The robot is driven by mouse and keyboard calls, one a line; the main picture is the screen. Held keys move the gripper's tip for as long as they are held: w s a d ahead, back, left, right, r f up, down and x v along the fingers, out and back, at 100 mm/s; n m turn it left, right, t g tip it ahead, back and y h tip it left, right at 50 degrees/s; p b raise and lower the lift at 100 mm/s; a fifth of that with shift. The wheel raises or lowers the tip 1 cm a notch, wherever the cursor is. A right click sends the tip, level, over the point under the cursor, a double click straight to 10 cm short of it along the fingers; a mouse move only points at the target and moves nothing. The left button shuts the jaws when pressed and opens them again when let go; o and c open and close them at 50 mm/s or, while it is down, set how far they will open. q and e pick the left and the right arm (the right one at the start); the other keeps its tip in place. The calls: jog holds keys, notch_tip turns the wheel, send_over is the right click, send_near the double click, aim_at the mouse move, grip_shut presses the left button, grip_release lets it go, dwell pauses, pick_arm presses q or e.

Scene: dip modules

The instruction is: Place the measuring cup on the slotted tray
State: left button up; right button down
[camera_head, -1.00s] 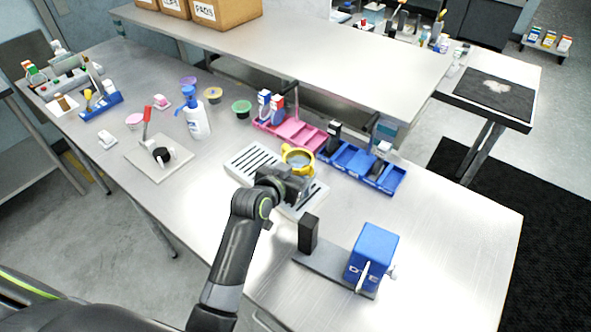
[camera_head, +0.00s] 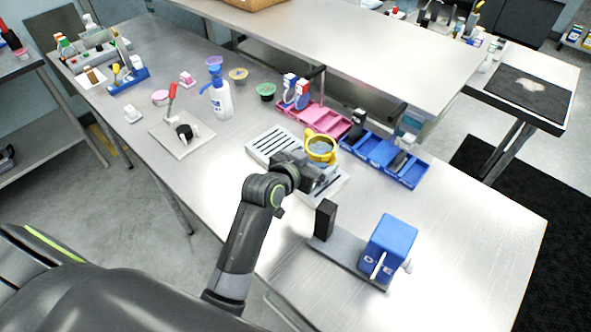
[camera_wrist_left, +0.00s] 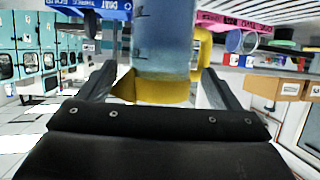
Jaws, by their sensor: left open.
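The measuring cup (camera_head: 320,150) has a yellow rim and a clear bluish body. In the head view it is at the right far side of the pale slotted tray (camera_head: 262,148); I cannot tell whether it rests on it. My left gripper (camera_head: 322,172) is open at the near side of the cup and hides part of the tray. In the left wrist view the cup (camera_wrist_left: 165,45) stands between the two spread fingers of my left gripper (camera_wrist_left: 158,88), its yellow part near the palm. The slotted tray (camera_wrist_left: 275,12) shows at the upper right there. My right gripper is not in view.
Pink bins (camera_head: 318,115) and blue bins (camera_head: 383,150) lie just beyond the cup. A blue device on a grey base (camera_head: 388,248) stands to the right of my arm. A spray-type bottle (camera_head: 216,98) stands behind the tray.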

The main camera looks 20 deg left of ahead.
pick_arm(q)
jog(key=b+v, duration=0.1)
jog(key=v, duration=0.8)
jog(key=shift+s, duration=0.25)
jog(key=shift+a, duration=0.1)
